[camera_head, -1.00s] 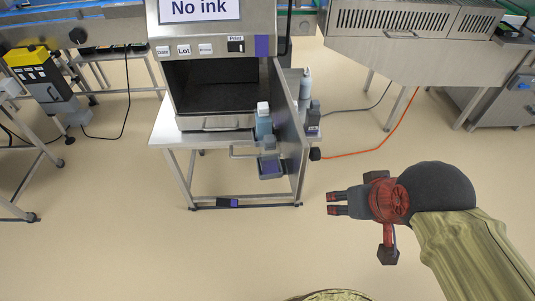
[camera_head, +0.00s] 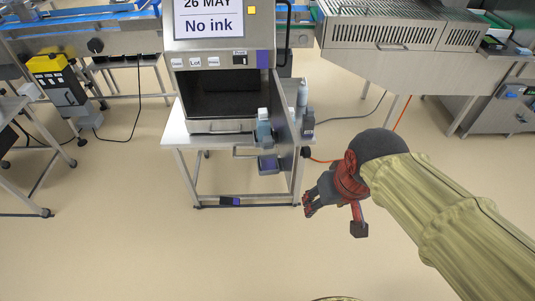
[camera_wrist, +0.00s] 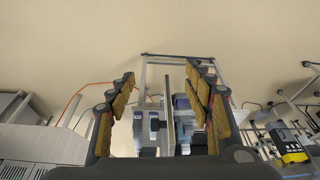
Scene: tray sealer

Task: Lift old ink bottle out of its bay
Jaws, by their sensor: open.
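A blue-grey bottle (camera_head: 264,126) stands upright at the right front of the machine, on the inner side of its open door (camera_head: 285,122); I take it for the old ink bottle. Its base area is partly hidden. My gripper (camera_head: 308,200) is empty, below and right of the bottle and apart from it, in front of the machine table. In the wrist view the two spread fingers (camera_wrist: 166,105) frame the door edge and small blue and grey items, too small to tell apart. The machine's screen (camera_head: 208,20) reads "No ink".
Another pale bottle (camera_head: 302,93) and a darker container (camera_head: 308,122) stand on the table right of the door. An orange cable lies on the floor at right. The floor in front is clear.

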